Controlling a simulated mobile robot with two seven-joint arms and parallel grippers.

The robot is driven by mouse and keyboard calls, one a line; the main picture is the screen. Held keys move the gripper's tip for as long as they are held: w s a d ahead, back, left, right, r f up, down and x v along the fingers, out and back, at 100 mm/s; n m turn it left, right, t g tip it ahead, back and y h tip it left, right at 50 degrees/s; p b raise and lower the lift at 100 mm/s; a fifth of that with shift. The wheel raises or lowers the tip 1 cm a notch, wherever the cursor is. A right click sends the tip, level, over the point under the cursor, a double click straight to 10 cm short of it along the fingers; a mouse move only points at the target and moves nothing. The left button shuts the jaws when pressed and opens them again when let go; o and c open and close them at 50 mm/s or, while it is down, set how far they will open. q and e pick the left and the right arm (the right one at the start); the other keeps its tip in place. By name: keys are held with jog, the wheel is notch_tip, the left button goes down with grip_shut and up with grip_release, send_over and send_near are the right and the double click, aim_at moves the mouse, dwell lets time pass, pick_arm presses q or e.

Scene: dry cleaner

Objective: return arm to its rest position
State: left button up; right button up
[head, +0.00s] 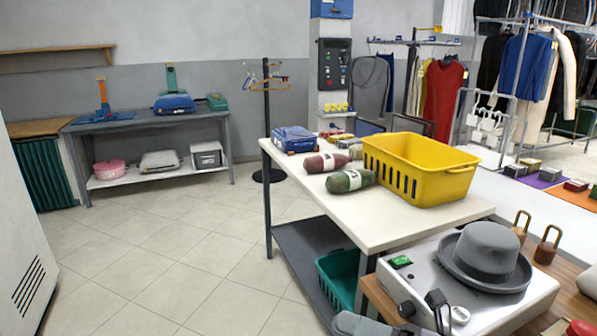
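My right gripper (422,304) shows low in the head view, at the near left edge of a silver machine (405,277). Its two dark fingertips stand apart with nothing seen between them, so it looks open and empty. Most of the arm behind it is cut off by the bottom edge. I cannot tell whether the fingers touch the machine. My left gripper is not in view.
A grey hat (486,257) lies on the silver machine. Beyond is a white table (408,222) with a yellow basket (415,185), a red bottle (326,162) and a green bottle (350,181). A teal basket (336,279) sits below. The tiled floor (170,260) at left is clear.

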jog(key=s+d+f+m+t+h, duration=0.1)
jog(key=d+f+m+t+h, duration=0.4)
jog(key=m, duration=0.8)
jog(key=d+f+m+t+h, duration=0.3)
jog(key=f+m+t+h, duration=0.4)
jog(key=m, duration=0.6)
jog(key=s+d+f+m+g+h, duration=0.2)
jog(key=s+f+m+g, duration=0.1)
jog(key=s+f+m, duration=0.2)
jog(key=s+d+f+m+g+h+p, duration=0.1)
jog(key=s+d+f+m+g+h, duration=0.1)
jog(key=s+f+m, duration=0.4)
notch_tip(320, 180, down, 4)
jog(key=s+g+h, duration=0.1)
jog(key=g, duration=0.1)
jog(key=shift+s+d+g+h, duration=0.15)
jog(key=shift+s+g+h, duration=0.15)
jog(key=shift+s, duration=0.05)
